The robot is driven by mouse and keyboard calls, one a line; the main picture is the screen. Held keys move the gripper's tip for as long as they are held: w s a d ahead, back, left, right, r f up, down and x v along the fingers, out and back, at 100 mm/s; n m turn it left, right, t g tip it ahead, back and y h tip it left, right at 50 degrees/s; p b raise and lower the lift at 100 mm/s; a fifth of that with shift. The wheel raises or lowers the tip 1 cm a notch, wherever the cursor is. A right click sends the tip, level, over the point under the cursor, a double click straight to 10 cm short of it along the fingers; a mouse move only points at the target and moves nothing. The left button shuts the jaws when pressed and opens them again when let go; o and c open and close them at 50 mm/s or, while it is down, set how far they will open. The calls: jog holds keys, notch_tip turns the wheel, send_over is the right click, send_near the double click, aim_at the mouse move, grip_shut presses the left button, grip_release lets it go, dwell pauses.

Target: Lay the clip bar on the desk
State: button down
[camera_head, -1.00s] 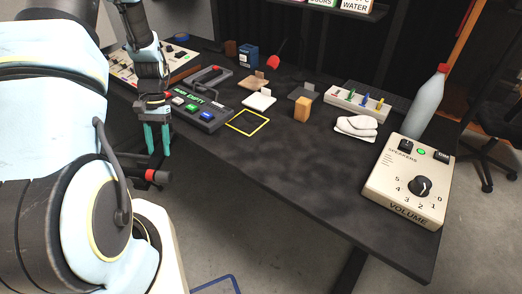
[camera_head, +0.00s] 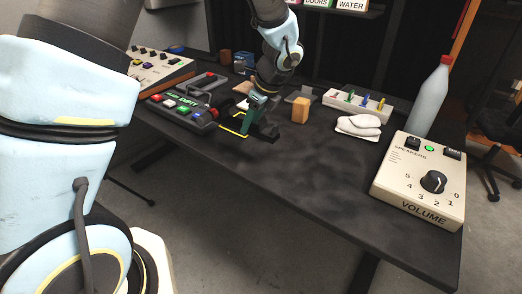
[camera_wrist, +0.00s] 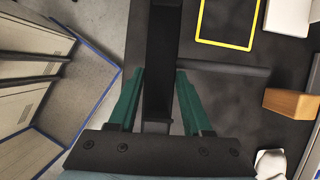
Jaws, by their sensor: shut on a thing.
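My gripper (camera_head: 262,103), with green fingers, is over the middle of the desk beside the yellow square outline (camera_head: 236,124). It is shut on the clip bar (camera_head: 264,131), a dark bar low over the desk top (camera_head: 300,165). In the wrist view the bar (camera_wrist: 161,60) runs lengthwise between the two fingertips (camera_wrist: 158,95), to the left of the yellow outline (camera_wrist: 228,43). I cannot tell whether the bar touches the desk. My fingers and wrist hide part of it in the head view.
The button panel (camera_head: 180,112) lies to the left. A wooden block (camera_head: 301,110), a row of coloured pegs (camera_head: 357,103) and white folded cloths (camera_head: 358,127) are to the right. The volume box (camera_head: 420,180) and a bottle (camera_head: 430,100) stand farther right. The front desk middle is clear.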

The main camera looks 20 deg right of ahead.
aim_at(265, 129)
jog(key=shift+s+d+f, duration=0.1)
jog(key=shift+s+d, duration=0.1)
jog(key=shift+d, duration=0.15)
jog(key=shift+m, duration=0.3)
jog(key=shift+d+f+p, duration=0.1)
jog(key=shift+f+p, duration=0.2)
jog(key=shift+f, duration=4.5)
jog(key=shift+f, duration=0.1)
jog(key=shift+c, duration=1.7)
grip_release()
jog(key=v, duration=1.2)
jog(key=shift+b, duration=0.3)
jog(key=w+a+r+n+g+h, duration=0.1)
jog(key=w+a+r+n, duration=0.1)
jog(key=a+n, duration=0.65)
jog(key=w+a+r+n+g, duration=0.15)
jog(key=a+n, duration=0.35)
jog(key=a, duration=0.6)
jog(key=s+a+n, duration=0.2)
jog(key=a+n, duration=0.5)
jog(key=n, duration=0.1)
jog(key=s+a+r+n+h, duration=0.1)
jog(key=s+a+n, duration=0.1)
jog(key=a+n, duration=0.5)
jog(key=shift+s+a+r+n+h, duration=0.2)
jog(key=shift+s+a+n+h, duration=0.15)
jog(key=shift+a, duration=0.2)
